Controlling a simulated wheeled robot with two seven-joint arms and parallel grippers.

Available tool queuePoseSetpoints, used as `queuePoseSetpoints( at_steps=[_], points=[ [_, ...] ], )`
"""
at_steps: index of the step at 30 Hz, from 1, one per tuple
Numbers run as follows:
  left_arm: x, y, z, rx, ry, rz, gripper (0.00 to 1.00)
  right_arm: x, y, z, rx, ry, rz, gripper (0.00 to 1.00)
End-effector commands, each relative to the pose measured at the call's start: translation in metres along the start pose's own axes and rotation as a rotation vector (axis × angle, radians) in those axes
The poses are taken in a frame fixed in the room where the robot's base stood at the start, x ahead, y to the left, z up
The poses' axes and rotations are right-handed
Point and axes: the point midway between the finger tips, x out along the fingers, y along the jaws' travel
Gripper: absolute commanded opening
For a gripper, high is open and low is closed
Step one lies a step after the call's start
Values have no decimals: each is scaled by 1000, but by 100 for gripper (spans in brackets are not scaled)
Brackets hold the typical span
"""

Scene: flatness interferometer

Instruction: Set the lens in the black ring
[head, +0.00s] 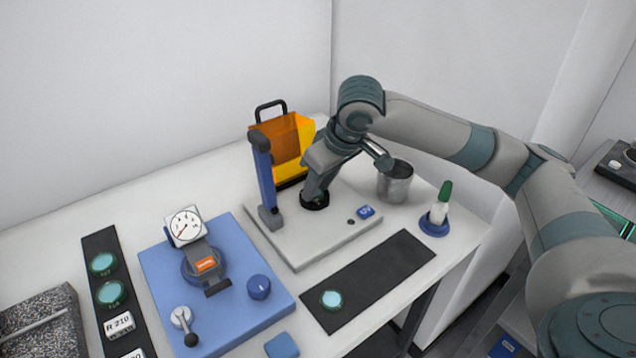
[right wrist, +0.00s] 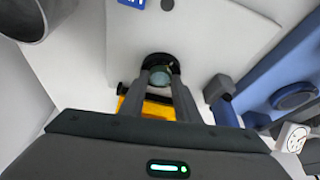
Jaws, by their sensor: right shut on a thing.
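My right gripper (head: 314,196) reaches down over the black ring (head: 317,203) on the pale grey base plate (head: 292,252). In the right wrist view my right gripper (right wrist: 160,84) is shut on a pale blue-green lens (right wrist: 159,76), with a finger on either side of it. The black ring (right wrist: 160,60) curves around the lens's far side there. The lens lies at or just over the ring; I cannot tell whether it rests on the seat. In the head view the gripper hides this lens. My left gripper is not in view.
Another lens (head: 331,300) lies on the dark mat (head: 385,268). A blue gauge fixture (head: 160,275) is left.

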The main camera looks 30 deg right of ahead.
Motion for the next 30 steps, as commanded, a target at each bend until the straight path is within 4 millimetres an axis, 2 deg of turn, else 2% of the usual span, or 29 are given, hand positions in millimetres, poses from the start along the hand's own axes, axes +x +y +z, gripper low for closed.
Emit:
queuePoseSetpoints(
  at_steps=[29,30],
  points=[
    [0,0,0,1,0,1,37,14,-2,10,-2,-19,-4,4],
    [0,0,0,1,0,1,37,14,-2,10,-2,-20,-4,34]
  ],
)
